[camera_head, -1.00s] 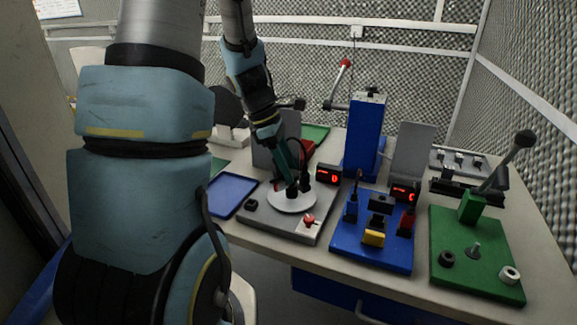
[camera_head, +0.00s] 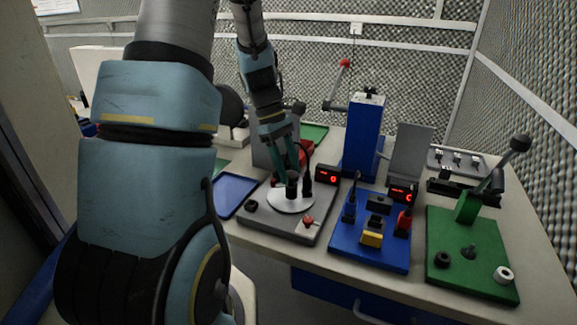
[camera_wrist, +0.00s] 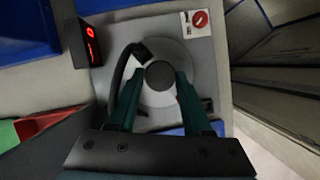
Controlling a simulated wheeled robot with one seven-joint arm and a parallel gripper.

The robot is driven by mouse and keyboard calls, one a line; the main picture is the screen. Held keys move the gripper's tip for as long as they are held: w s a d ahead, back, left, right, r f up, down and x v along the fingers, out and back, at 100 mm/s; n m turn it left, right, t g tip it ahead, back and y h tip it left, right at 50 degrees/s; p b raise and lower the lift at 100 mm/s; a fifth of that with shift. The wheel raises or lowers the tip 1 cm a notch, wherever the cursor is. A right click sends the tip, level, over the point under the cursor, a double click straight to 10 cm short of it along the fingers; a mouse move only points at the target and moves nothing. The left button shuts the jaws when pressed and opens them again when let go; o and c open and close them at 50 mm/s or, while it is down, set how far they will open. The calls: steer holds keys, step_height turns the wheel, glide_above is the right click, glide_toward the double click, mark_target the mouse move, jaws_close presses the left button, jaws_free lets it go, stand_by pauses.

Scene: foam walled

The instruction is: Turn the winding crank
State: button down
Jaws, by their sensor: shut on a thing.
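The winding crank is a white round disc (camera_head: 284,204) with a black upright knob (camera_head: 292,186), set on a grey base plate (camera_head: 262,222). In the wrist view the round dark knob (camera_wrist: 159,75) sits between the two teal fingers, over the pale disc (camera_wrist: 165,98). My gripper (camera_head: 287,172) reaches down from above and is shut on the knob; it also shows in the wrist view (camera_wrist: 160,84). A second black post with a curved cable (camera_head: 307,184) stands just right of the knob. The fingers partly hide the knob's sides.
A red-lit display (camera_head: 327,173) stands behind the disc and a red switch (camera_head: 309,222) in front. A blue tray (camera_head: 232,190) lies left. A blue panel with plugs (camera_head: 366,254) and a green plate with a lever (camera_head: 474,276) stand right. A blue column (camera_head: 364,140) rises behind.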

steer(key=shift+w+d+m+g+y+p, duration=0.1)
steer(key=shift+m+g+y+p, duration=0.2)
steer(key=shift+m, duration=0.65)
steer(key=shift+d+m+g+y+p, duration=0.1)
steer(key=shift+m+g+y+p, duration=0.15)
steer(key=shift+m, duration=0.7)
steer(key=shift+m+g+y+p, duration=0.25)
steer(key=shift+m+y+p, duration=0.35)
steer(key=shift+m, duration=1.1)
steer(key=shift+d+m+y, duration=0.2)
steer(key=shift+m+y, duration=0.55)
steer(key=shift+m, duration=1.15)
steer(key=shift+d+m+y+p, duration=0.1)
steer(key=shift+m+y+p, duration=0.55)
steer(key=shift+m, duration=1.25)
steer(key=shift+d+m+t+y, duration=0.1)
steer(key=shift+m+t+y, duration=0.3)
steer(key=shift+m, duration=0.55)
steer(key=shift+d+m+t+y, duration=0.1)
steer(key=shift+m+t+y, duration=0.25)
steer(key=shift+m, duration=0.6)
steer(key=shift+s+m+t+y, duration=0.2)
steer(key=shift+m+t+y, duration=0.3)
steer(key=shift+m, duration=1.2)
steer(key=shift+s+m+t, duration=0.15)
steer(key=shift+m+t, duration=0.7)
steer(key=shift+m, duration=1.25)
steer(key=shift+s+m+t, duration=0.1)
steer(key=shift+m+t, duration=0.5)
steer(key=shift+m, duration=0.9)
